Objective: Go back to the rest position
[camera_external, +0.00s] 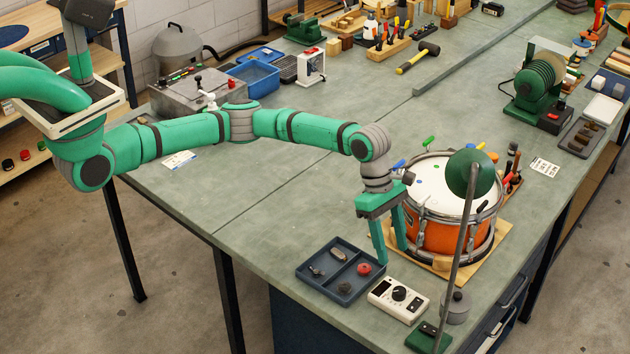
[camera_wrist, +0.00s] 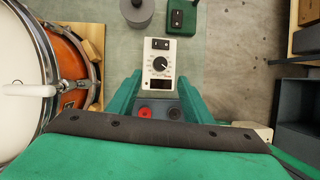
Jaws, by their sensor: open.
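My gripper (camera_external: 392,256) is open and points down at the front of the bench, just left of the drum. Its two green fingers stand apart with nothing between them in the external view. In the wrist view the open fingers (camera_wrist: 158,98) frame a white box with a black dial. The orange drum (camera_external: 440,235) with a white head stands on a wooden board; in the wrist view its orange shell (camera_wrist: 68,65) is at the left. A dark divided tray (camera_external: 316,285) lies below and left of my gripper, holding a red knob and small dark parts.
The white dial box (camera_external: 398,298) lies in front of the drum, beside a grey cylinder (camera_external: 456,306). A green lamp (camera_external: 470,172) on a thin pole stands close to the drum's right front. The bench top (camera_external: 270,185) under my arm is mostly clear.

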